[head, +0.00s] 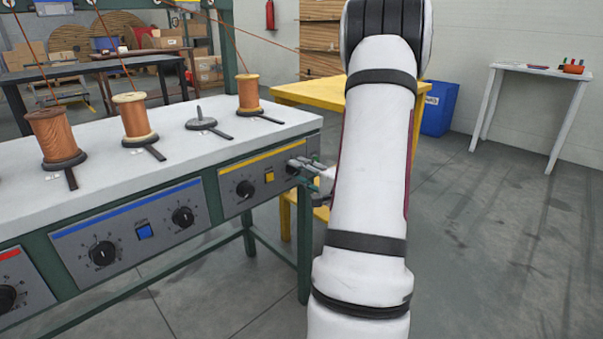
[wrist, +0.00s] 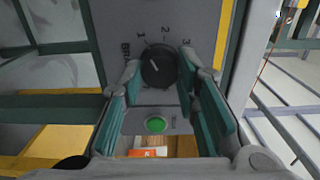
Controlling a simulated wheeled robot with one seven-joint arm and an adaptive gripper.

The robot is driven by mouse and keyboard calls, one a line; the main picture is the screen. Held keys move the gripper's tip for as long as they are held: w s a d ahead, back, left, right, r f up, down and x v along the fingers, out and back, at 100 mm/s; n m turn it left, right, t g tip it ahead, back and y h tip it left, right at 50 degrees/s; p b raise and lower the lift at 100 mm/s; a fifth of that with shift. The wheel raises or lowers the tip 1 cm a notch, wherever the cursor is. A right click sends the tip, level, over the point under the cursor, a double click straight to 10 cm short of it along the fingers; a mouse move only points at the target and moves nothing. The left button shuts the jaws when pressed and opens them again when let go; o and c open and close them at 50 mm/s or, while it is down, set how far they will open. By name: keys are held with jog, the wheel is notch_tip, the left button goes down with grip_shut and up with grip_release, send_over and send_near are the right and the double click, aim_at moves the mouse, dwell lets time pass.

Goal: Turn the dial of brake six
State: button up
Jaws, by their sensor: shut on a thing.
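The dial is a round black knob (wrist: 158,66) on a grey panel (wrist: 118,15), with the numbers 1, 2 and 3 around it and a white pointer mark. The label beside it begins "BRA"; its brake number is hidden. In the head view it is at the right end of the yellow-striped panel (head: 234,206), largely covered by my gripper (head: 306,170). In the wrist view the green-padded fingers of my gripper (wrist: 161,75) sit on either side of the knob, shut on it.
Another black dial (head: 245,189) and a yellow button (head: 269,177) are on the same panel. The blue-striped panel (head: 120,262) lies further left. Copper spools (head: 249,93) stand on the white bench top (head: 165,165). A yellow table (head: 300,92) stands behind my arm.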

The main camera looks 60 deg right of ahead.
jog(key=shift+f+n, duration=0.1)
jog(key=shift+n, duration=0.2)
jog(key=o, duration=1.2)
jog(key=shift+c, duration=0.2)
jog(key=shift+s, duration=0.15)
jog(key=v, duration=1.1)
jog(key=shift+s, duration=0.4)
